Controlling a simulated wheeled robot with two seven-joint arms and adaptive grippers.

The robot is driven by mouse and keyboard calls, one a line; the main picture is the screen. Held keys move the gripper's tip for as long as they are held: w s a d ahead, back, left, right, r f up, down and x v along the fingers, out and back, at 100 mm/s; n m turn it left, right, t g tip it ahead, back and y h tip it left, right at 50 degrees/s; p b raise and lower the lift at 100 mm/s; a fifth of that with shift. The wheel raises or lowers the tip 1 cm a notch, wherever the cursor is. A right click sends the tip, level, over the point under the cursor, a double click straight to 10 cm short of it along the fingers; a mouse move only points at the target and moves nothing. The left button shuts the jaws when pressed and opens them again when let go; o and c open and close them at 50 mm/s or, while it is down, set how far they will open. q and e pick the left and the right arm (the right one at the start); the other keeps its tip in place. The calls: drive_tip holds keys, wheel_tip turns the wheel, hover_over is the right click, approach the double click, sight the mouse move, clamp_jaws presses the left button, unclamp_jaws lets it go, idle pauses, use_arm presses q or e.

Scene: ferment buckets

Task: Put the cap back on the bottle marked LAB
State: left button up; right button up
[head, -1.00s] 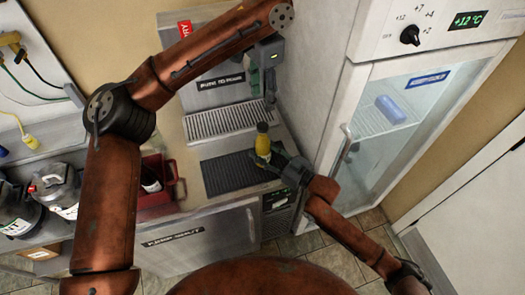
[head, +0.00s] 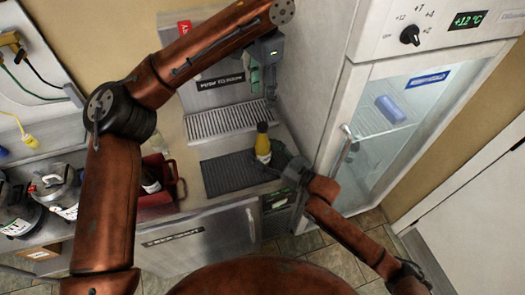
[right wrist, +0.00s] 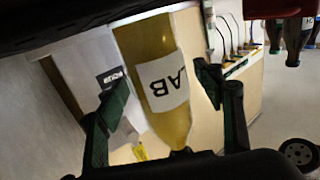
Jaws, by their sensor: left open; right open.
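The bottle marked LAB (head: 263,149) is yellow and stands upright on the dark ribbed mat (head: 232,172). Its top looks dark in the head view, but I cannot tell for sure whether that is the cap. In the right wrist view the bottle (right wrist: 158,70) appears upside down, with its LAB label readable. My right gripper (head: 277,156) is open beside the bottle; in the right wrist view its fingers (right wrist: 165,105) are on either side of it, apart from the glass. My left gripper (head: 263,82) is open and empty, higher up near the back panel. No loose cap shows clearly.
A metal drip grate (head: 218,121) lies behind the mat. A red crate (head: 158,200) with a dark bottle is to the left, and lidded buckets (head: 55,188) stand further left. The glass-door fridge (head: 385,125) closes off the right side.

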drive_tip(key=v, duration=1.2)
